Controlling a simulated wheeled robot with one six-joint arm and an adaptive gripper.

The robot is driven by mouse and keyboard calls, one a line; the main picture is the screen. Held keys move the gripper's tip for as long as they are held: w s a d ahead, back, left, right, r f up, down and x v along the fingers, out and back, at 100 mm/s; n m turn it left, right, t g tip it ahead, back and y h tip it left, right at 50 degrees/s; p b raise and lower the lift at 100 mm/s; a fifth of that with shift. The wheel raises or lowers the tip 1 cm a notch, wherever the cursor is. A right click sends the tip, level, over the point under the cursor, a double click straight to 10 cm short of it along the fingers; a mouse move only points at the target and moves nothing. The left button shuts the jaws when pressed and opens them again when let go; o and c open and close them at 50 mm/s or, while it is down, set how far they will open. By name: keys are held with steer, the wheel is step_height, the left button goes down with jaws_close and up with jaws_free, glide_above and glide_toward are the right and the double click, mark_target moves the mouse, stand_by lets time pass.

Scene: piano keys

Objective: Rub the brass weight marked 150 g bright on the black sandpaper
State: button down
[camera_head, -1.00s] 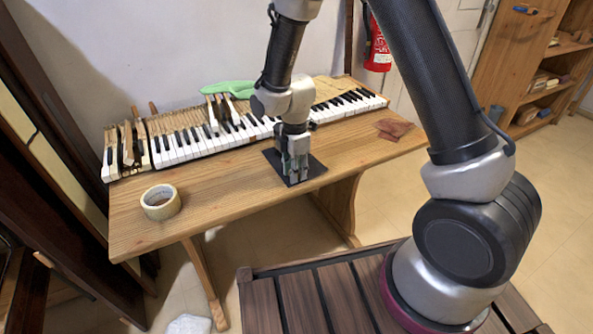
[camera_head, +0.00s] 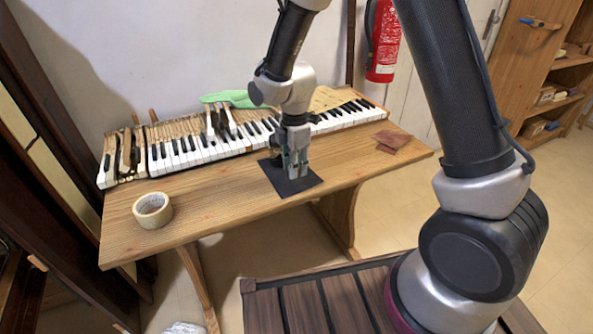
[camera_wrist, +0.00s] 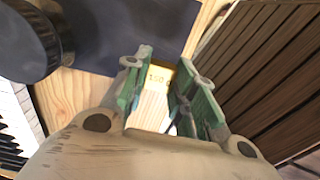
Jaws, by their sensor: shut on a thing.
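The black sandpaper (camera_head: 283,189) lies flat on the wooden table, in front of the keyboard. My gripper (camera_head: 295,174) points down over the right part of the sandpaper in the head view. The fingers hide most of the weight.
A tape roll (camera_head: 152,210) stands at the table's left front. A piano keyboard (camera_head: 215,149) runs along the back, with a green cloth (camera_head: 232,98) behind it. Reddish-brown patches (camera_head: 393,140) lie at the right. The tabletop (camera_head: 220,195) between tape and sandpaper is clear.

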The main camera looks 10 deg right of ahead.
steer(key=shift+r, duration=1.45)
